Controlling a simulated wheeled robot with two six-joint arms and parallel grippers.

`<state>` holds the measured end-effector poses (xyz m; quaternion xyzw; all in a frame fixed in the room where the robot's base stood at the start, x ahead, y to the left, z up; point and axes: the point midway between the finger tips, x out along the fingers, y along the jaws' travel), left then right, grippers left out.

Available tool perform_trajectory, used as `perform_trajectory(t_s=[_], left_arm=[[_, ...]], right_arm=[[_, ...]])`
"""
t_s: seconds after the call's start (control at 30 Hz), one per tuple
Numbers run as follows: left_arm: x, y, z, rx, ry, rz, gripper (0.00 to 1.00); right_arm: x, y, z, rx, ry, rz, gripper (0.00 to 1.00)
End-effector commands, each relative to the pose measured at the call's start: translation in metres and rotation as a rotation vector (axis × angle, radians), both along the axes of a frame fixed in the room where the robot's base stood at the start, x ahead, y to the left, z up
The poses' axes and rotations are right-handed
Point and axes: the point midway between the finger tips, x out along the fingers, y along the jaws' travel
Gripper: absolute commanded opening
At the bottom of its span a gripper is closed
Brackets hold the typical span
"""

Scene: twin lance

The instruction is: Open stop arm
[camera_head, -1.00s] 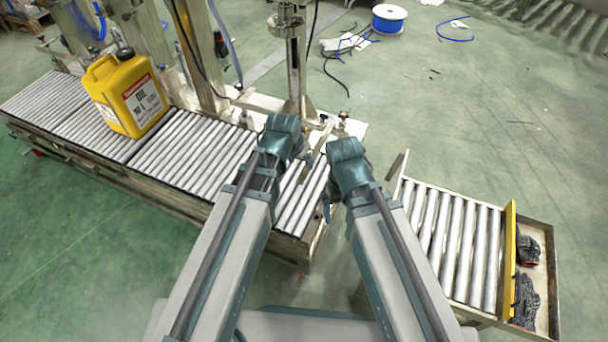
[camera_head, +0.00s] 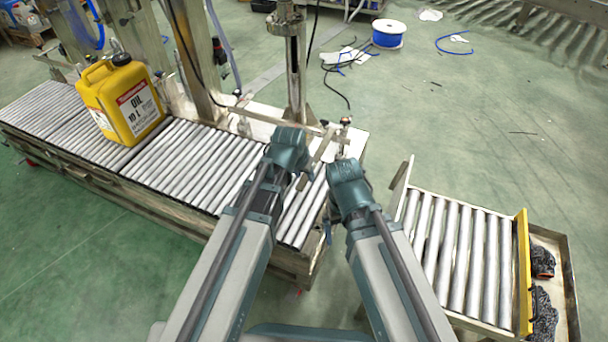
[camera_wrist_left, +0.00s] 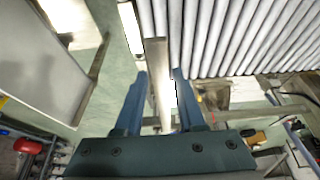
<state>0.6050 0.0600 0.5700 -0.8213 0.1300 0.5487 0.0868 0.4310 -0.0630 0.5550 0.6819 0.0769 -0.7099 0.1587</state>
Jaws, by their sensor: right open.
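The stop arm (camera_head: 322,150) is a thin metal bar at the right end of the roller conveyor, slanting over the last rollers. In the left wrist view the bar (camera_wrist_left: 157,55) runs between the two blue fingers of my left gripper (camera_wrist_left: 159,75). The fingers stand apart on either side of it, with a visible gap on the left. Whether one finger touches the bar is unclear.
A yellow oil jug (camera_head: 122,101) stands upright on the conveyor rollers (camera_head: 178,158) at left. A metal post (camera_head: 292,70) rises behind the stop arm. A roller cart (camera_head: 465,250) with a yellow end plate stands at right, with floor between it and the conveyor.

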Motion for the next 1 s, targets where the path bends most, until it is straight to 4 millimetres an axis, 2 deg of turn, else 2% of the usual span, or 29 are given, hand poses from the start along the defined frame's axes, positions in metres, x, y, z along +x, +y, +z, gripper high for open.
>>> perform_trajectory(t_s=[0.03,0.2,1.0], left_arm=[[0.0,0.0,0.0,0.0,0.0,0.0,0.28],[-0.0001,-0.0001,0.0,0.0,0.0,0.0,0.0],[-0.0001,0.0,-0.0002,0.0,0.0,0.0,0.0]], right_arm=[[0.0,0.0,0.0,0.0,0.0,0.0,0.97],[0.0,0.0,0.0,0.0,0.0,0.0,0.97],[0.0,0.0,-0.0001,0.0,0.0,0.0,0.97]])
